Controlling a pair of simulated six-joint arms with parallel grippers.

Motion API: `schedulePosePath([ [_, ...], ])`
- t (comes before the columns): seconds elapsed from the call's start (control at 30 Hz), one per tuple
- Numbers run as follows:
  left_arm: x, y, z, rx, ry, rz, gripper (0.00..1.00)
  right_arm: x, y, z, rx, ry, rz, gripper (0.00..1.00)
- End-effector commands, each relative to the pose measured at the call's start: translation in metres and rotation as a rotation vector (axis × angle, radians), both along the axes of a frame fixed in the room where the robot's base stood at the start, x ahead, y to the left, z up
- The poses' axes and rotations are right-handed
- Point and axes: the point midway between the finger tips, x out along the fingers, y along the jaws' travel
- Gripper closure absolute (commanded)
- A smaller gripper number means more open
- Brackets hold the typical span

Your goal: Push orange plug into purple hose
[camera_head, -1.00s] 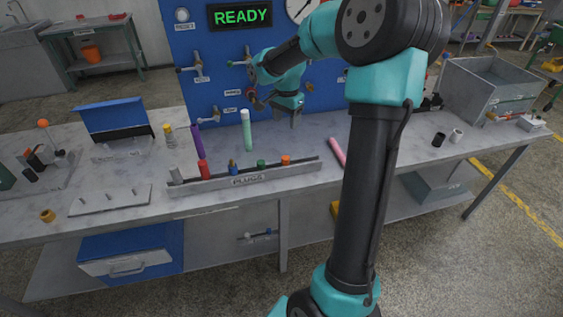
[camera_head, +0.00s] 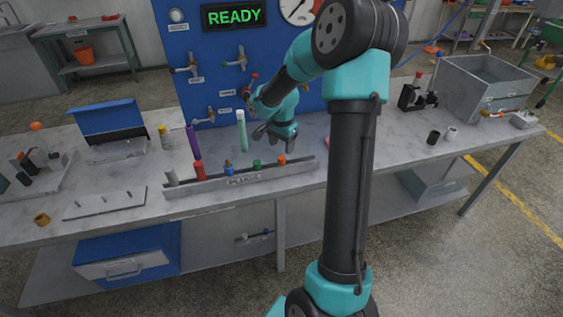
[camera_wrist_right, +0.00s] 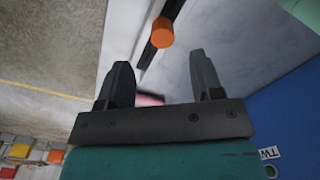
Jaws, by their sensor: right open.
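The orange plug (camera_head: 281,159) sits at the right end of the grey plug rack (camera_head: 243,180); it also shows in the right wrist view (camera_wrist_right: 161,33), just beyond the fingertips. The purple hose (camera_head: 193,142) stands nearly upright, leaning a little, behind the rack's left part. My right gripper (camera_head: 276,139) is above and behind the orange plug. In the right wrist view my right gripper (camera_wrist_right: 161,68) is open and empty, its fingers apart with the plug ahead of the gap. My left gripper is not in view.
A mint green hose (camera_head: 242,131) stands between the purple hose and my right gripper. Red (camera_head: 199,171), blue (camera_head: 229,168) and green (camera_head: 257,165) plugs share the rack. A pink hose (camera_wrist_right: 150,99) shows between my fingers. The blue panel (camera_head: 210,60) rises behind.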

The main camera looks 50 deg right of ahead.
Motion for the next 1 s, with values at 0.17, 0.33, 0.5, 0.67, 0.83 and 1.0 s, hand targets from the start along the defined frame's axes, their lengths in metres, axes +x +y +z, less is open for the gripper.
schedulePosePath([
  [0.17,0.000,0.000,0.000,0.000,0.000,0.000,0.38,0.000,0.000,-0.020,0.000,0.001,0.000,0.40],
  [0.33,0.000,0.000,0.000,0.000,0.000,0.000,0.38,0.000,0.000,-0.022,-0.001,-0.001,0.000,0.40],
  [0.5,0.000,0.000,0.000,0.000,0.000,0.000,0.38,0.000,0.000,-0.022,-0.001,-0.001,0.000,0.40],
  [0.67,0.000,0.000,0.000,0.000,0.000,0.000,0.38,0.001,0.000,-0.031,0.001,0.003,0.000,0.40],
  [0.83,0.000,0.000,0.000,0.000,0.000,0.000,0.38,0.002,0.000,-0.054,0.001,0.003,0.000,0.40],
  [1.0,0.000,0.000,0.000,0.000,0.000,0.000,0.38,0.003,0.000,-0.072,0.000,0.002,0.000,0.40],
])
